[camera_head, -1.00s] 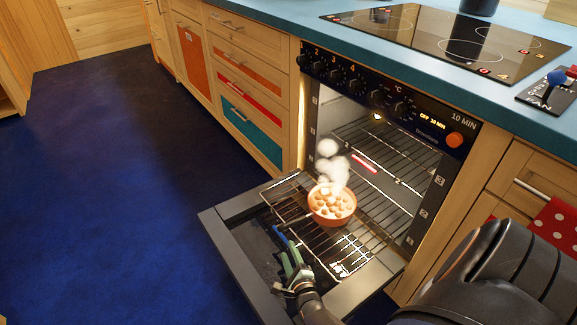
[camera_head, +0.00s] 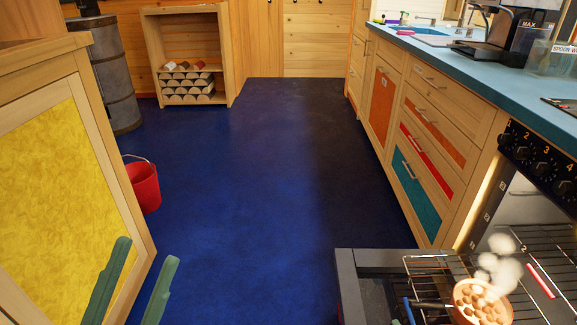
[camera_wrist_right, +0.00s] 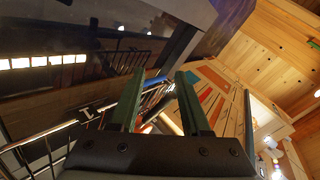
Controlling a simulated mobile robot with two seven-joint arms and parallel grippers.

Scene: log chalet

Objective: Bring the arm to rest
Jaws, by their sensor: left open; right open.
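My left gripper (camera_head: 147,250) shows at the lower left of the head view, its two green fingers spread apart with nothing between them. It is in front of the yellow cabinet panel and the blue floor. My right gripper (camera_wrist_right: 160,75) shows in its wrist view, with two green fingers apart. A thin blue-ended rod shows behind those fingers; I cannot tell its distance. Metal rack bars (camera_wrist_right: 48,135) lie at the left of that view. The right gripper is not seen in the head view.
The oven door (camera_head: 375,262) is down at the lower right, with a pulled-out rack. A steaming orange pan (camera_head: 481,305) of round food sits on it. A red bucket (camera_head: 143,187) stands by the yellow-panelled cabinet (camera_head: 55,190). The middle floor (camera_head: 250,190) is clear.

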